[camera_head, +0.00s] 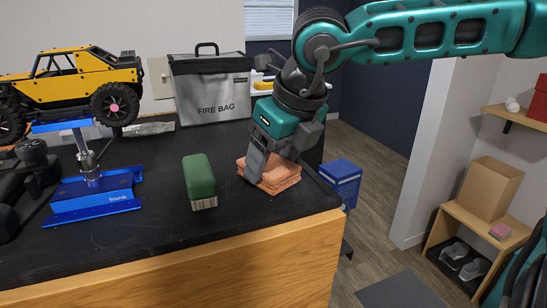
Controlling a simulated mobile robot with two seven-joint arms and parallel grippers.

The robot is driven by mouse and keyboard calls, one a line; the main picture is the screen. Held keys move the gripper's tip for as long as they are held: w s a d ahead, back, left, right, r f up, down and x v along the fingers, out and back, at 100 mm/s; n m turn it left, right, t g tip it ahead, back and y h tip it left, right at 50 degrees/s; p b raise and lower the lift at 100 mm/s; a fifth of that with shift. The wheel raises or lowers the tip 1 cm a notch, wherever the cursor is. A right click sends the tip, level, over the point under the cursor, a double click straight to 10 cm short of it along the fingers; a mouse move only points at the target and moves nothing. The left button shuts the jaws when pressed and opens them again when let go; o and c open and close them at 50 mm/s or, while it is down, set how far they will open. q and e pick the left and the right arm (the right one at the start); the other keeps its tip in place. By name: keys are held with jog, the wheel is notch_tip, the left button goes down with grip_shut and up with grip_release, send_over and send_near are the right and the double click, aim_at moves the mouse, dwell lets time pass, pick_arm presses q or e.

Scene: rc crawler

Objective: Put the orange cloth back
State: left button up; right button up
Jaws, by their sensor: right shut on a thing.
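The orange cloth (284,177) lies folded in a small stack on the black worktop (150,235), near its right end. My right gripper (262,172) reaches down onto it from above and is shut on its left part. The cloth appears to rest on the worktop; its left side is partly hidden by the fingers. My left gripper is not clearly in view; dark parts at the left edge cannot be made out.
A green brush (199,178) stands left of the cloth. A grey fire bag (212,95) stands behind. A yellow crawler (75,80) sits on a blue stand (92,195) at the left. The worktop's front edge and right corner are close to the cloth.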

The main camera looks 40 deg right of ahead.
jog(key=shift+f, duration=0.15)
jog(key=o, duration=0.9)
pick_arm(q)
jog(key=shift+d, duration=0.1)
pick_arm(e)
jog(key=shift+o, duration=0.2)
jog(key=shift+r, duration=0.35)
pick_arm(q)
jog(key=shift+s+a+r+p, duration=0.1)
jog(key=shift+s+a+p, duration=0.25)
jog(key=shift+p, duration=0.25)
pick_arm(e)
jog(key=v, duration=1.1)
jog(key=shift+r, duration=0.3)
